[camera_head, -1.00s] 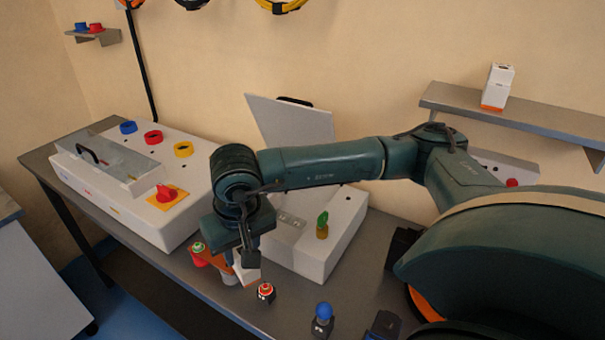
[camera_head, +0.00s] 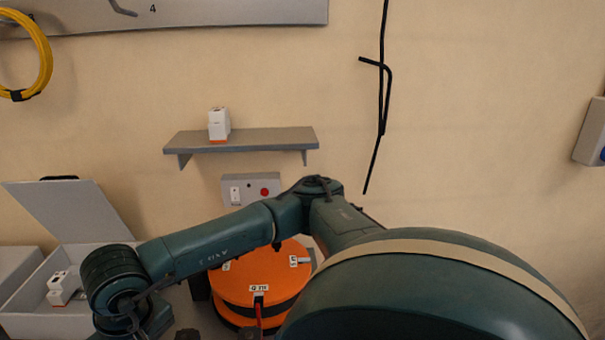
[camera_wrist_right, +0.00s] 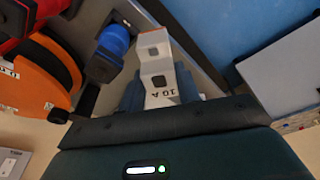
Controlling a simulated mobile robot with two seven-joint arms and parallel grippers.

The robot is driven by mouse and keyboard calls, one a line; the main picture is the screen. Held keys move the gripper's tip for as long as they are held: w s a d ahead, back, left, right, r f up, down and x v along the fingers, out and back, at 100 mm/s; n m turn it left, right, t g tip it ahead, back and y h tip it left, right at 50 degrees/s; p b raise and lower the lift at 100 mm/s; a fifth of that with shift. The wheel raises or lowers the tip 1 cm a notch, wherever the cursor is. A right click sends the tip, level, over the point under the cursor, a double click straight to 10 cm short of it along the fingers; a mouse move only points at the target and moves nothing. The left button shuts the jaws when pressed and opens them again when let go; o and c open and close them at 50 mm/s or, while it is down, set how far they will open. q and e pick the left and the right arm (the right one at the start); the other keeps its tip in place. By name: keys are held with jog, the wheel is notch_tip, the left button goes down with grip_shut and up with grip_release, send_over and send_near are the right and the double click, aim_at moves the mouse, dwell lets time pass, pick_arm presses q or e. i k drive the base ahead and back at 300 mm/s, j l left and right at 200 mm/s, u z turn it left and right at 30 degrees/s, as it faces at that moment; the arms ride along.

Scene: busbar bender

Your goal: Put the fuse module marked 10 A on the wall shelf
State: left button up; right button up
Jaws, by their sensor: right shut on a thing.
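The fuse module (camera_wrist_right: 158,72), white with an upside-down "10 A" label, is between the fingers of my right gripper (camera_wrist_right: 160,90) in the wrist view. The gripper is shut on it. In the head view my right arm reaches across from the right, but its fingers and the held module are below the frame. The grey wall shelf (camera_head: 265,141) is on the back wall. Another white module with an orange base (camera_head: 219,125) stands upright on its left part; the shelf's right part is bare. My left gripper is not in view.
An open grey box (camera_head: 25,320) with its lid raised holds white modules (camera_head: 62,288) at left. An orange drum (camera_head: 255,285) stands below the shelf, behind my arm. A grey panel with a red button (camera_head: 250,190) is under the shelf. A blue-topped part (camera_wrist_right: 113,42) is near the held module.

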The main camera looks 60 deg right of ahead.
aim_at(279, 135)
jog(key=k+l+z, duration=0.35)
jog(key=k+z, duration=0.15)
jog(key=k+l+u, duration=0.1)
jog(key=l, duration=0.2)
jog(key=k+l+u, duration=0.1)
jog(key=l, duration=0.15)
jog(key=l+u, duration=0.2)
jog(key=l, duration=0.15)
jog(key=k+l+u, duration=0.1)
jog(key=l+u, duration=0.15)
jog(key=l, duration=0.1)
